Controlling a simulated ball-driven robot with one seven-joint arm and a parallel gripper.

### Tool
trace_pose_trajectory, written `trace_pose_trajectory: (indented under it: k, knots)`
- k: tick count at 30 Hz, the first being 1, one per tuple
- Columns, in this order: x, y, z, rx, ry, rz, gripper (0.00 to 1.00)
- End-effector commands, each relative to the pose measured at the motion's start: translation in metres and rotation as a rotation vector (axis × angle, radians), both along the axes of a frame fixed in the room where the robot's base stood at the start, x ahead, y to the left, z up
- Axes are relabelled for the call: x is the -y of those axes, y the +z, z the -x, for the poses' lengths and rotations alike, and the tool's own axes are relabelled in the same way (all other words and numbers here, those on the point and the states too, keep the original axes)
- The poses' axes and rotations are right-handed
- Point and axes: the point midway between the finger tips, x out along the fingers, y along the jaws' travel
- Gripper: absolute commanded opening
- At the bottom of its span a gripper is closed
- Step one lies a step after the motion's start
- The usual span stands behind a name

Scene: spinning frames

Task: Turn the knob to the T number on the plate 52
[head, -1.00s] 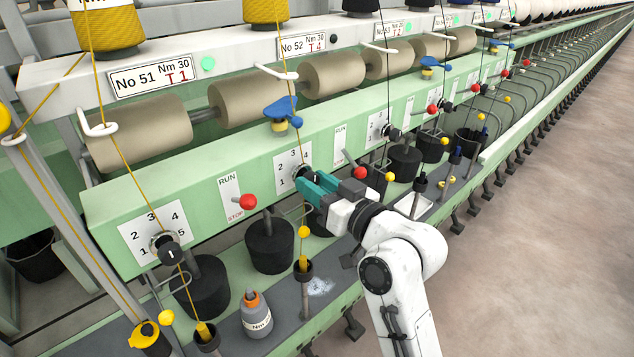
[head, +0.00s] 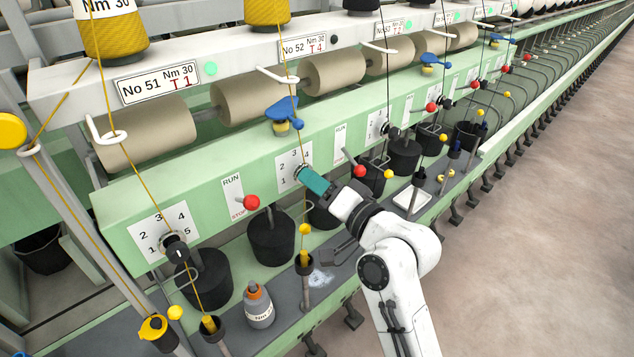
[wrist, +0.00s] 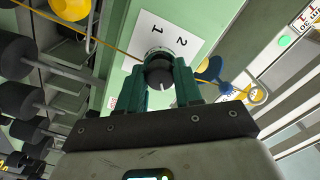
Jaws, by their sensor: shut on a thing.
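The plate No 52 (head: 304,46) on the white rail reads Nm 30 and T 4. Below it, a white dial card (head: 289,163) with numbers sits on the green beam; it also shows in the wrist view (wrist: 172,32), with 1 and 2 visible. My gripper (head: 304,174) is at this dial, its teal fingers shut on the black knob (wrist: 159,74), one on each side. The knob bears a pale mark near its lower edge in the wrist view; I cannot tell which number the knob points to. In the head view the gripper hides most of the knob.
To the left is another dial with a black knob (head: 175,246), and a RUN/STOP plate with a red ball lever (head: 251,202). Yellow threads run down near my gripper. A bottle (head: 258,306) stands on the lower shelf. The floor at right is clear.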

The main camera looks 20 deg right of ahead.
Motion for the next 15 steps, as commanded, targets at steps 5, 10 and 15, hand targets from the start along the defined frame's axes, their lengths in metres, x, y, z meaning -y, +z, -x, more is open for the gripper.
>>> trace_pose_trajectory:
  k: [5, 10, 15]
  knots:
    - [0.0005, -0.001, 0.0001, -0.021, -0.001, -0.059, 0.04]
    - [0.0006, -0.001, 0.0001, -0.03, -0.001, -0.086, 0.04]
    - [0.0006, -0.001, 0.0001, -0.033, -0.002, -0.092, 0.04]
